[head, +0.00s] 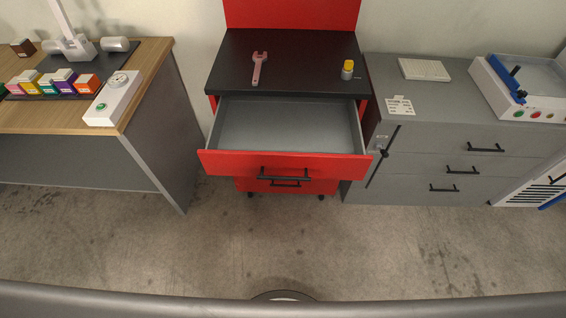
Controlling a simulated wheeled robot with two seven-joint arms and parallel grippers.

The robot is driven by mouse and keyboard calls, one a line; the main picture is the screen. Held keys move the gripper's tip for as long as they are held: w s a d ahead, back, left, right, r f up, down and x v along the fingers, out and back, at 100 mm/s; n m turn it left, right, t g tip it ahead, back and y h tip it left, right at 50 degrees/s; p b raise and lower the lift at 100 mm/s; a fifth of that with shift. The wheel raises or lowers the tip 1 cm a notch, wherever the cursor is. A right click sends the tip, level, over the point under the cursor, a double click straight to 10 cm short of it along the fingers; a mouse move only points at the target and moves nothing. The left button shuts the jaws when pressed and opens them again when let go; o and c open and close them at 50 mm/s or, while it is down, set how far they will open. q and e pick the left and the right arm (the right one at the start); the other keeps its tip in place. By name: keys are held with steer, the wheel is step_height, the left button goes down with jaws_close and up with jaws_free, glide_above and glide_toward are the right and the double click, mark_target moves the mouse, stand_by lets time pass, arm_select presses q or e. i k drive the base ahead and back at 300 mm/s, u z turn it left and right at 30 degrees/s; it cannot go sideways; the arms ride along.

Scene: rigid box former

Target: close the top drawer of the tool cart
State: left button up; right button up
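The red tool cart (290,187) with a black top (300,72) stands in the middle of the head view. Its top drawer (238,163) is pulled out, and its grey inside looks empty. A black bar handle (284,175) sits on the front of this drawer. A lower drawer with a black handle (286,183) shows just beneath, mostly hidden by the open drawer. Neither of my grippers is in view.
A pink wrench (259,68) and a yellow-capped item (347,69) lie on the cart top. A wood-topped table (150,75) stands left. A grey drawer cabinet (450,145) stands close on the right. The floor (300,240) in front is clear.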

mark_target(279, 139)
steer(key=i, duration=0.5)
steer(key=u, duration=2.05)
steer(key=k, duration=1.05)
steer(key=z, duration=1.95)
